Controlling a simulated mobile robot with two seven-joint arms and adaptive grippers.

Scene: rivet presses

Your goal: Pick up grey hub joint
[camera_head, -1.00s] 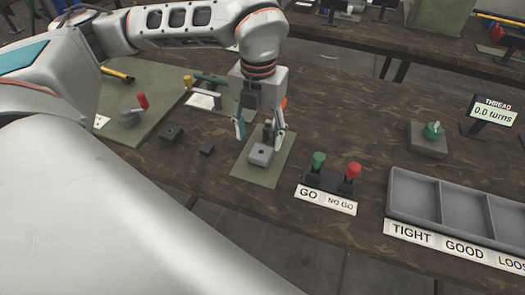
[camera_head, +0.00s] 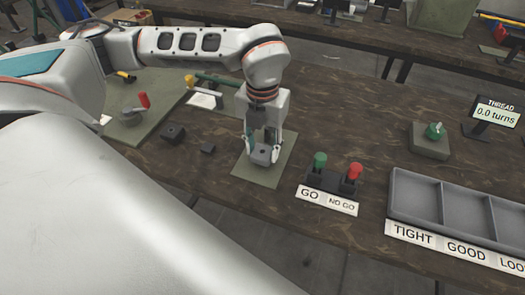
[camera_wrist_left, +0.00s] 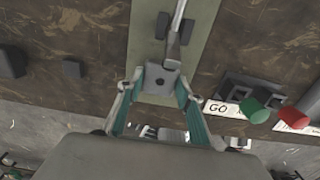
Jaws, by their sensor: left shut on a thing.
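The grey hub joint (camera_head: 263,156) is a small square block with a dark hole in its top, over the green-grey mat (camera_head: 259,174) at the middle of the bench. My left gripper (camera_head: 264,150) points down and is shut on it, one finger at each side. In the left wrist view the hub joint (camera_wrist_left: 160,83) shows between the teal-padded fingertips of the left gripper (camera_wrist_left: 157,88). I cannot tell whether its underside touches the mat. My right gripper is not in view.
A gauge holder with a green handle (camera_head: 320,160) and a red handle (camera_head: 355,171) stands close to the right. A grey tray (camera_head: 399,207) with several compartments lies farther right. Small dark blocks (camera_head: 173,133) lie left of the mat. A control box with a green knob (camera_head: 429,143) stands behind the tray.

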